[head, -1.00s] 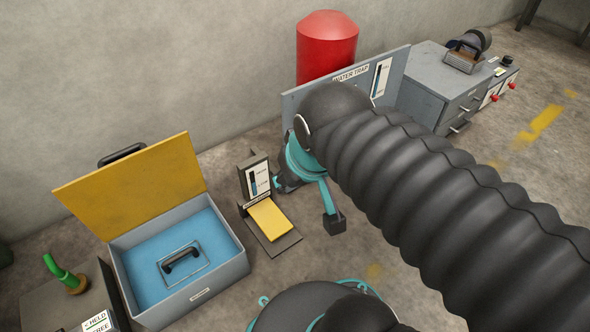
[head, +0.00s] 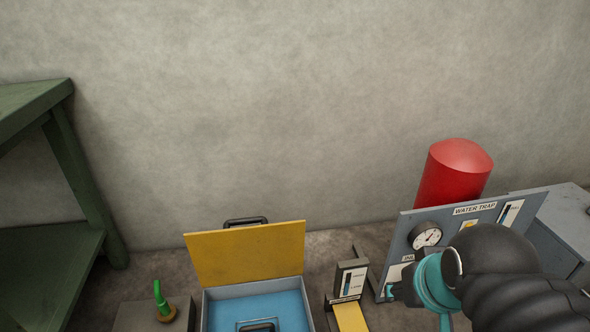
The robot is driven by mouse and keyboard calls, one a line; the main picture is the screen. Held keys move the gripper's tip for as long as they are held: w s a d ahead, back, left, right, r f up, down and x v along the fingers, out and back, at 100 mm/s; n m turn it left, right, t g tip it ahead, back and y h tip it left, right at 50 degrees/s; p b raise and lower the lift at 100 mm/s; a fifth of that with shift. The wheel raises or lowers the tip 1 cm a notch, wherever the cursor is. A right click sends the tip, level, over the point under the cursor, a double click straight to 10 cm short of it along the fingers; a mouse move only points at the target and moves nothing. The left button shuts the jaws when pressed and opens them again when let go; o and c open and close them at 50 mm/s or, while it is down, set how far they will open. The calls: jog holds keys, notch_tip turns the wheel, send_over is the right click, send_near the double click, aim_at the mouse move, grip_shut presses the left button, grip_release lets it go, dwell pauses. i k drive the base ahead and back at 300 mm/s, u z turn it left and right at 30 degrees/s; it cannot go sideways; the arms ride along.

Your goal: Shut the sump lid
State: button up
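The sump lid (head: 246,254) is a yellow panel with a black handle (head: 245,221) on its far top edge. It stands open, tilted up at the back of the grey sump box (head: 208,317). Inside the box is a blue surface (head: 268,307) with a black handle (head: 257,327), cut off by the bottom edge. My arm, with a ribbed black sleeve and teal bands, is at the lower right, in front of the water trap panel. My gripper's fingers cannot be made out. The arm's end is well to the right of the lid, apart from it.
The grey water trap panel (head: 463,213) with a gauge (head: 425,235) stands at right, a red cylinder (head: 454,172) behind it. A small stand with a yellow pedal (head: 350,317) is right of the box. A green lever (head: 160,297) is left. A green bench (head: 88,185) stands far left.

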aim_at(264, 251)
jog(key=z, duration=0.05)
jog(key=k, duration=1.1)
jog(key=u, duration=0.95)
jog(key=i, duration=1.55)
jog(key=z, duration=0.85)
